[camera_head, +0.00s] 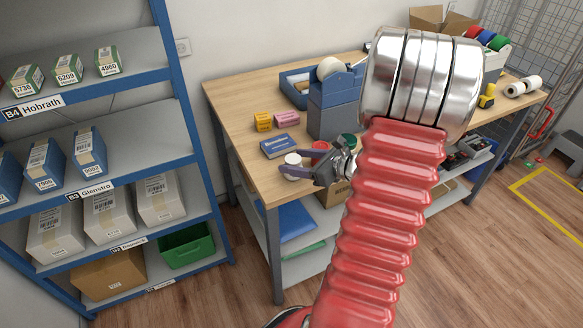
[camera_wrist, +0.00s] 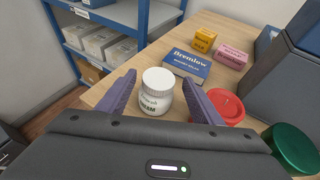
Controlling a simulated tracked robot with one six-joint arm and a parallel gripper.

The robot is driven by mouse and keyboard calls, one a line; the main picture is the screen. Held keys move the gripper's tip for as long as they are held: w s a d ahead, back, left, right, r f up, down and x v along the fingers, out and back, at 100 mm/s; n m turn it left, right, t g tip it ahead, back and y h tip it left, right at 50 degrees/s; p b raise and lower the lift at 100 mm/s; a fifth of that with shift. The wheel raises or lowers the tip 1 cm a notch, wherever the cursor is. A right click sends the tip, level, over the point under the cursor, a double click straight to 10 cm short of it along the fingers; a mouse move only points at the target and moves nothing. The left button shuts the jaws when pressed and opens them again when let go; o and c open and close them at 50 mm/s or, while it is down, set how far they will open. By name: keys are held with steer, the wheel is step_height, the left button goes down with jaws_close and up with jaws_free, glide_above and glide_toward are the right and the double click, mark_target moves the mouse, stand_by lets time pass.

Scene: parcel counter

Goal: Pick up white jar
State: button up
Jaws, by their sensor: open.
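The white jar (camera_wrist: 156,92) stands upright on the wooden counter near its front edge, with dark lettering on its side. In the head view the jar (camera_head: 293,160) is partly covered by my gripper. My gripper (camera_wrist: 160,88) is open, with its two purple fingers on either side of the jar. In the head view my gripper (camera_head: 296,164) reaches in from the right, low over the counter. I cannot tell whether either finger touches the jar.
A red-lidded container (camera_wrist: 219,107) sits close to the right finger, with a green-lidded one (camera_wrist: 292,146) beyond it. A blue box (camera_wrist: 187,66) lies behind the jar. Yellow (camera_wrist: 203,40) and pink (camera_wrist: 232,55) boxes stand farther back. The counter left of the jar is clear.

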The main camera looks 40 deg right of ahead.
steer(key=shift+r+x, duration=0.2)
steer(key=shift+x, duration=2.4)
steer(key=shift+w+a, duration=0.1)
steer(key=shift+c, duration=0.5)
steer(key=c, duration=1.1)
steer(key=shift+r, duration=0.1)
steer(key=shift+c, duration=0.2)
step_height(320, 180, up, 10)
